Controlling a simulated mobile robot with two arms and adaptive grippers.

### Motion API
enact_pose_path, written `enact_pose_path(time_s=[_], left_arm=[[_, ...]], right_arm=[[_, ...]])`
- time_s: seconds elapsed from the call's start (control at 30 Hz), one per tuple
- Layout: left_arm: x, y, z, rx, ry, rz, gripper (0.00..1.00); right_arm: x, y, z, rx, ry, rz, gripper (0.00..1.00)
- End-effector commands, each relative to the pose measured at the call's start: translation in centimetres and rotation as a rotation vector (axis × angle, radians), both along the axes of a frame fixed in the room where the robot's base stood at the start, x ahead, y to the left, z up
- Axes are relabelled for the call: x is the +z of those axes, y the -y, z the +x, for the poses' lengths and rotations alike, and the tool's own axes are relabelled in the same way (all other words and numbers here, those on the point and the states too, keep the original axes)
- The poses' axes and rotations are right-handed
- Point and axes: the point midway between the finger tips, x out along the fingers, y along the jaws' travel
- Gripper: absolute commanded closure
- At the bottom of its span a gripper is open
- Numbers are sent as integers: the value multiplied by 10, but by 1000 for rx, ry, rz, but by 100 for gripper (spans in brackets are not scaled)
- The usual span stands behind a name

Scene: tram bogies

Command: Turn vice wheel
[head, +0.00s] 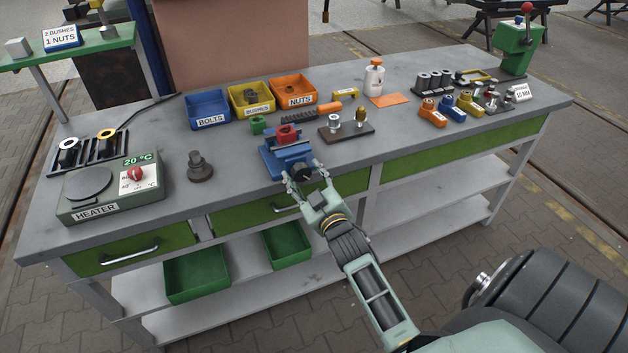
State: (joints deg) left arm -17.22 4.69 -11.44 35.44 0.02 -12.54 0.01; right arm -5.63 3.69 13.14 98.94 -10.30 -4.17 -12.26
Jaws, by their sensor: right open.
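The blue vice (275,158) stands at the front edge of the bench, near the middle. A red part (287,134) sits at the top of the vice; I cannot tell whether it is clamped. The dark vice wheel (301,171) is on the vice's front side. My right gripper (306,177) is open in front of the wheel, with one finger to each side of it. I cannot tell whether the fingers touch the wheel. My left gripper is not in view.
On the grey bench (235,180), a heater (110,190) stands at left, with blue, yellow and orange bins (291,90) behind the vice. A dark stepped part (200,167) stands left of the vice. A drawer handle (287,208) is below the gripper.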

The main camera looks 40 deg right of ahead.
Motion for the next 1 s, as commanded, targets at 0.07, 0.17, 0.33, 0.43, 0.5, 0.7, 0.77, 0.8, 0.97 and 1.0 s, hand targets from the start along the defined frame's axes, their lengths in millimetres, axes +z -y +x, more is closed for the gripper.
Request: enact_pose_path(time_s=[0.07, 0.17, 0.33, 0.43, 0.5, 0.7, 0.77, 0.8, 0.97, 1.0], left_arm=[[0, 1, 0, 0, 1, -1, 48], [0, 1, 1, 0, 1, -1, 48], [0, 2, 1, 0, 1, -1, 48], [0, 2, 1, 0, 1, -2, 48], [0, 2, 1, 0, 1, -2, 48], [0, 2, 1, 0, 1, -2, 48], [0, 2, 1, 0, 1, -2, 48], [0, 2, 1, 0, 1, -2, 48], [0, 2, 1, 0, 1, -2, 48], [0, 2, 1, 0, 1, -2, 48]], right_arm=[[-2, -3, -12, 0, -3, 1, 48], [-2, -7, -31, -1, -5, 1, 48], [-2, -15, -66, -1, -3, 1, 48], [0, -19, -83, -3, -1, -1, 48], [-1, -21, -93, -2, 0, 0, 48], [0, -24, -108, -2, 2, -1, 48], [1, -25, -110, -2, 3, -2, 48], [1, -25, -110, -2, 3, -2, 48], [1, -25, -110, -2, 3, -1, 48], [1, -25, -110, -2, 3, -1, 48]])
